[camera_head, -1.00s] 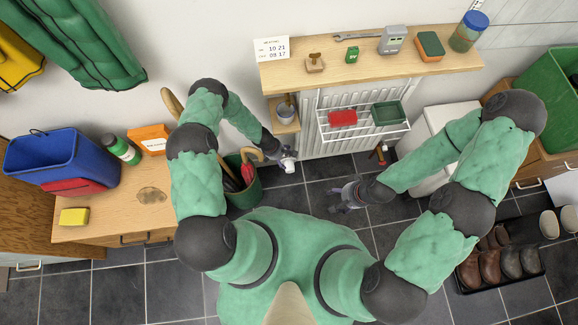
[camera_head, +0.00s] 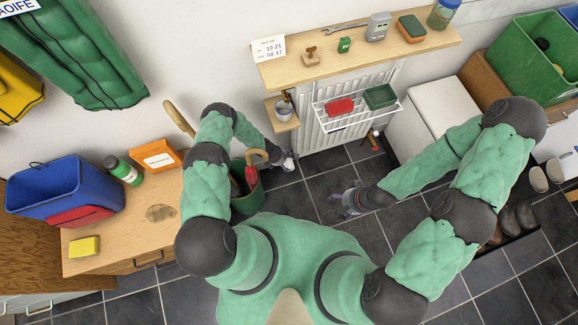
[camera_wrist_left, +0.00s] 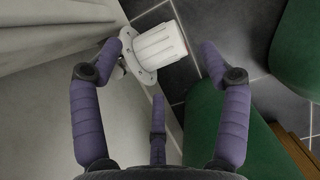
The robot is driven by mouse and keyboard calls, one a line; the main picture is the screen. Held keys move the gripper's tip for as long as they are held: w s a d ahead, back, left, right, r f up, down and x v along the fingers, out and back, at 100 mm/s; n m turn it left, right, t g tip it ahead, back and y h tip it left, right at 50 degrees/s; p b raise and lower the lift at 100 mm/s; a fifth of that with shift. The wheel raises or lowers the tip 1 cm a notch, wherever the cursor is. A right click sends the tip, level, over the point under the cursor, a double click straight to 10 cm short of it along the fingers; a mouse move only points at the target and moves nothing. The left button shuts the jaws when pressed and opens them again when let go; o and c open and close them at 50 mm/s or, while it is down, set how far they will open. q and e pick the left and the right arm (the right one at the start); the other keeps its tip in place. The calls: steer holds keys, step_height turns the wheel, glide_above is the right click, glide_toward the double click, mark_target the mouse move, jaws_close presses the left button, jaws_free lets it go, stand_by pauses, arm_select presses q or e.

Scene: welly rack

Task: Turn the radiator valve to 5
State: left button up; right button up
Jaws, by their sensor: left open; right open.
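The radiator valve (camera_wrist_left: 160,48) is a white ribbed knob on a round base, in the upper middle of the left wrist view. Its number marks are too small to read. My left gripper (camera_wrist_left: 170,50) is open, with one finger on each side of the knob and gaps showing between. In the head view, my left gripper (camera_head: 285,160) is low beside the left end of the white radiator (camera_head: 308,128), and the valve is mostly hidden there. My right gripper (camera_head: 347,203) is open and empty above the dark floor tiles, apart from the radiator.
A green bin (camera_head: 247,200) with umbrella handles stands close beside my left forearm. A wooden shelf (camera_head: 350,60) with small items sits over the radiator. A wire rack (camera_head: 357,116) hangs on its front. A small wooden ledge with a pot (camera_head: 284,111) is above my left gripper.

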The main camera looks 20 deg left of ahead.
mark_target(288, 163)
arm_select(q)
steer(key=shift+b+x, duration=2.45)
steer(key=shift+x, duration=0.4)
steer(key=shift+d, duration=0.1)
steer(key=c, duration=1.2)
